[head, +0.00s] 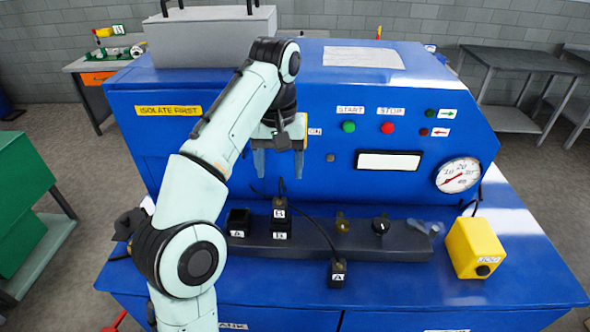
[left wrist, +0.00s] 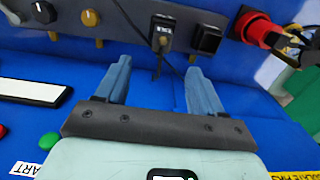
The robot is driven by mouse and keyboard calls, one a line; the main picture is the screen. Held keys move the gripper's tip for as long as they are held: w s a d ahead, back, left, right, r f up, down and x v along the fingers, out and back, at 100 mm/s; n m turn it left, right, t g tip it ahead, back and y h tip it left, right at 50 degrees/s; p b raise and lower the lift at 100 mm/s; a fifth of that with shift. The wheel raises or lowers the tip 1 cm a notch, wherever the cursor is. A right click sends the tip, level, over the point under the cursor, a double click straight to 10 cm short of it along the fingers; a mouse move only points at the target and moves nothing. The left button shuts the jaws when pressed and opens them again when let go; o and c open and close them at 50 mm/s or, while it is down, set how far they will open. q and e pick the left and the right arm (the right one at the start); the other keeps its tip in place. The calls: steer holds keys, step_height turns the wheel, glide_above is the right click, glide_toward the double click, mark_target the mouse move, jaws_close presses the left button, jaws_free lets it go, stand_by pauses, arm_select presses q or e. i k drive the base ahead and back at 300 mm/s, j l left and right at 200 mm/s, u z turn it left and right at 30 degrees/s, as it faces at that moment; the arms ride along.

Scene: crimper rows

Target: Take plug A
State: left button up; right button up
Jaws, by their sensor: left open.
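Plug A (head: 337,274) is a small black plug with a white "A" label, on the blue bench in front of the dark socket strip (head: 330,242). A black cable rises from it toward the panel. Socket A (head: 238,223) looks empty. Plug B (head: 280,208) stands in socket B (head: 282,230). My left gripper (head: 278,165) is open and empty, fingers down, above and behind plug B, close to the blue panel. In the left wrist view, plug B (left wrist: 161,35) lies beyond the open fingers (left wrist: 152,85); plug A does not show there. My right gripper is not in view.
A yellow box (head: 474,247) stands at the right of the bench. The strip also carries a yellowish knob (head: 342,224) and a black knob (head: 380,226). A red part (left wrist: 262,30) shows in the left wrist view. The bench front around plug A is clear.

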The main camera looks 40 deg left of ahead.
mark_target(337, 270)
steer(key=k+l, duration=0.35)
steer(key=l, duration=0.15)
steer(key=k+l, duration=0.35)
steer(key=l, duration=0.15)
